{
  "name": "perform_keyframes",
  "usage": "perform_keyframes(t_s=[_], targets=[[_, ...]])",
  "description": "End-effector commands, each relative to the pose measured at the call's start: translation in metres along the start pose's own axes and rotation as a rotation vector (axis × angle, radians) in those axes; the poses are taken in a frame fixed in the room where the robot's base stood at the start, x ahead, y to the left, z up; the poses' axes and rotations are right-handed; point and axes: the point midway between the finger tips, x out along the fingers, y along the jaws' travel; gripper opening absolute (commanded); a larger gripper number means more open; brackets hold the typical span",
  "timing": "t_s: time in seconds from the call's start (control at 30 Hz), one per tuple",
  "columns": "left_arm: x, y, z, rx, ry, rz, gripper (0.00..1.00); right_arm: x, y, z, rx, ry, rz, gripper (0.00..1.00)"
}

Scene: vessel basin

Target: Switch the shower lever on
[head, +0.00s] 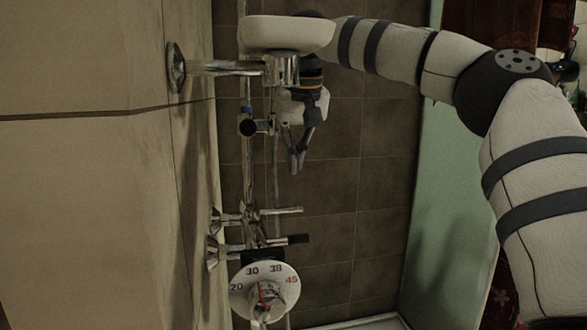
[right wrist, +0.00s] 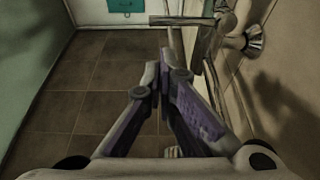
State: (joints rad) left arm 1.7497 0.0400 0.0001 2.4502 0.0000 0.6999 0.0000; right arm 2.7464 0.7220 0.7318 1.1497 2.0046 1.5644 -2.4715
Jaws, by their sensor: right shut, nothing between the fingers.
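The shower fitting is on the tiled wall in the head view. A thin chrome bar (head: 280,211) sticks out above that lever. I cannot tell for sure which is the shower lever. My right gripper (head: 297,168) is shut and empty, above these parts and apart from them. It points down beside the vertical pipe. In the right wrist view its fingertips (right wrist: 165,62) are together. My left gripper is not in view.
A chrome arm with a wall flange (head: 176,67) juts out at the upper left, close to my right wrist. A slider (head: 249,127) sits on the pipe beside the gripper. A green panel (head: 430,150) stands on the right. A round chrome fitting (right wrist: 253,42) is right of the fingers.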

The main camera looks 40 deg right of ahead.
Motion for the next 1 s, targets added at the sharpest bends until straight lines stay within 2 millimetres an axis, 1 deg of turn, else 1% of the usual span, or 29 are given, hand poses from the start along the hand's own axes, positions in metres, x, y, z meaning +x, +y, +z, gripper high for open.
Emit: perform_keyframes(t_s=[0.03,0.1,0.2,0.3,0.4,0.53,0.83,1.0], targets=[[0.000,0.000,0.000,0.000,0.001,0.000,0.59,0.011,0.001,0.001,-0.001,-0.003,0.001,0.00],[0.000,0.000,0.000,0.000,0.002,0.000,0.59,0.026,0.000,0.001,-0.002,-0.004,0.002,0.00],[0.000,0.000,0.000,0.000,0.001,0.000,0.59,0.046,0.000,0.001,0.000,-0.003,0.001,0.00],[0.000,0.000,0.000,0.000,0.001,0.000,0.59,0.062,0.000,0.001,0.000,-0.002,0.001,0.00],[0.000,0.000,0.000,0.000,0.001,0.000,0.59,0.072,0.000,0.000,0.000,0.000,0.001,0.00],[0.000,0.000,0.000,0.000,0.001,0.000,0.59,0.079,0.000,0.000,0.000,0.000,0.001,0.00],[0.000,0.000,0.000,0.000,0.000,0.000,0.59,0.079,0.000,0.000,0.000,0.001,0.001,0.00],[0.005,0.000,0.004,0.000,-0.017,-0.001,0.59,0.084,-0.006,-0.004,0.016,-0.003,0.009,0.00]])
